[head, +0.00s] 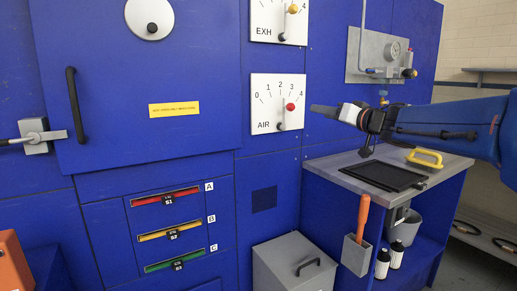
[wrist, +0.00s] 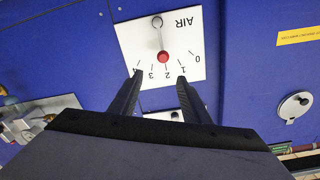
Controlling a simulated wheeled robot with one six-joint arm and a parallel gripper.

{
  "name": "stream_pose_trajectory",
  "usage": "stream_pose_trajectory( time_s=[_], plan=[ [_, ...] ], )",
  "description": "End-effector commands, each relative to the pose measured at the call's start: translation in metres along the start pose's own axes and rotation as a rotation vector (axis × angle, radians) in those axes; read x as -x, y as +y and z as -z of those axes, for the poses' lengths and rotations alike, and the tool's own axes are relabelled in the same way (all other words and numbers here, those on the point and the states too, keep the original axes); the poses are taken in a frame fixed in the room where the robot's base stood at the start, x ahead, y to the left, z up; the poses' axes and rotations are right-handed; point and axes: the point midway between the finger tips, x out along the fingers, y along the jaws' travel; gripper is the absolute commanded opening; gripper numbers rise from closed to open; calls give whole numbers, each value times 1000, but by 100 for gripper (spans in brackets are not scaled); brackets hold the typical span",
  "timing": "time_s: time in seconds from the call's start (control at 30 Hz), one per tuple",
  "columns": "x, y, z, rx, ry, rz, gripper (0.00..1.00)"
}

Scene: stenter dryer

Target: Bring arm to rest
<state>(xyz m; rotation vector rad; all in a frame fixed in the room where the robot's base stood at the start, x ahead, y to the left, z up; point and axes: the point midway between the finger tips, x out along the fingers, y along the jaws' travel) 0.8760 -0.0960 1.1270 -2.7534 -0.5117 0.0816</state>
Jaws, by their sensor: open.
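My gripper (head: 318,110) is in front of the AIR dial plate (head: 262,85), just right of it in the head view. Its two dark fingers are apart with nothing between them in the wrist view (wrist: 160,75). The AIR lever with its red knob (head: 290,107) points up near the 2 and 3 marks; its exact setting is hard to tell. In the wrist view the plate is upside down, and the red knob (wrist: 163,57) shows beyond the fingertips, apart from them. My arm reaches in from the right.
The EXH dial (head: 293,8) is above the AIR dial. A workbench (head: 320,167) with a black tray (head: 384,175) and a yellow handle (head: 425,157) lies below my arm. A gauge panel (head: 380,55) is behind it. A grey lidded bin (head: 294,265) stands on the floor.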

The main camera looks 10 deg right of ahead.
Motion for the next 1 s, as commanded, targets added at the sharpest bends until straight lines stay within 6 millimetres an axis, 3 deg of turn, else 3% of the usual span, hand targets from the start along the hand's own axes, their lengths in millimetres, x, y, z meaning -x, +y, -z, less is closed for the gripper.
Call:
stream_pose_trajectory(
  time_s=[0.17,0.37,0.47,0.67,0.83,1.0],
  plan=[
    [25,9,0,55,70,-154,43],
    [80,36,-34,109,50,-430,43],
    [113,47,-67,121,-24,-552,43],
    [185,55,-161,124,-283,-714,43],
    [243,41,-247,114,-551,-738,43],
    [297,12,-325,104,-814,-670,43]
  ],
)
